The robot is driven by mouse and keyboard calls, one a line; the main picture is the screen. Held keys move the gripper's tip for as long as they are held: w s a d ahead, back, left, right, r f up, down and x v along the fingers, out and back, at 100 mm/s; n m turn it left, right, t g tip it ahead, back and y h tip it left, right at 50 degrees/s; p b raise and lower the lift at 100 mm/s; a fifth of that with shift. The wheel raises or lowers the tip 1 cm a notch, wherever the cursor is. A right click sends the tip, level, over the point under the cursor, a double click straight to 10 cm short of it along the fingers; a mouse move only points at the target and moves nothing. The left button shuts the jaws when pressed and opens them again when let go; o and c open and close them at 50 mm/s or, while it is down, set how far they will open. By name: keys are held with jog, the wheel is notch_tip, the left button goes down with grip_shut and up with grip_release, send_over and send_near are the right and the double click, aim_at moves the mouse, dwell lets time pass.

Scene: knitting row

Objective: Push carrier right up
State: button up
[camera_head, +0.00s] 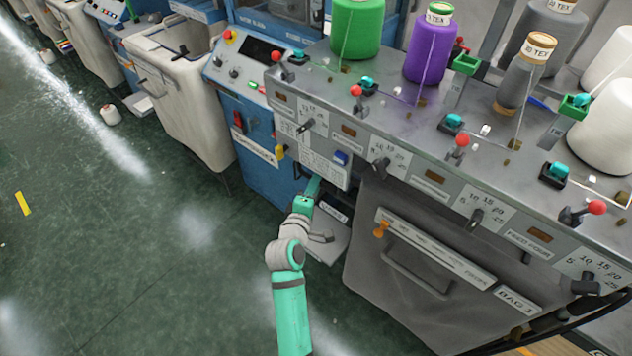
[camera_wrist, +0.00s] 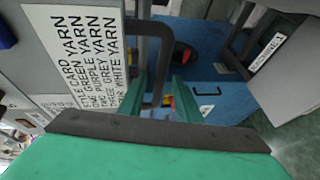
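My gripper (camera_head: 312,188) is low under the front panel of the knitting machine in the head view. In the wrist view its two green fingers (camera_wrist: 161,88) are apart. A dark bent bar (camera_wrist: 159,60) shows between them, closer to the left finger; I cannot tell whether it touches. I cannot tell which part is the carrier. The spot right at my fingertips is partly hidden in the head view.
A style card (camera_wrist: 83,58) is left of my fingers. A blue cabinet (camera_wrist: 205,75) lies beyond them. Green (camera_head: 357,25) and purple (camera_head: 430,50) cones stand on the machine's top. A grey bin (camera_head: 420,285) with a handle is at right. The green floor at left is mostly clear.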

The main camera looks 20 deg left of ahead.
jog(key=shift+w+d, duration=0.1)
jog(key=shift+w, duration=0.35)
jog(key=shift+w+d+f, duration=0.15)
jog(key=shift+w+d, duration=0.15)
jog(key=shift+d, duration=0.05)
jog(key=shift+a, duration=0.1)
jog(key=shift+c, duration=0.9)
jog(key=shift+s+a, duration=0.1)
grip_shut()
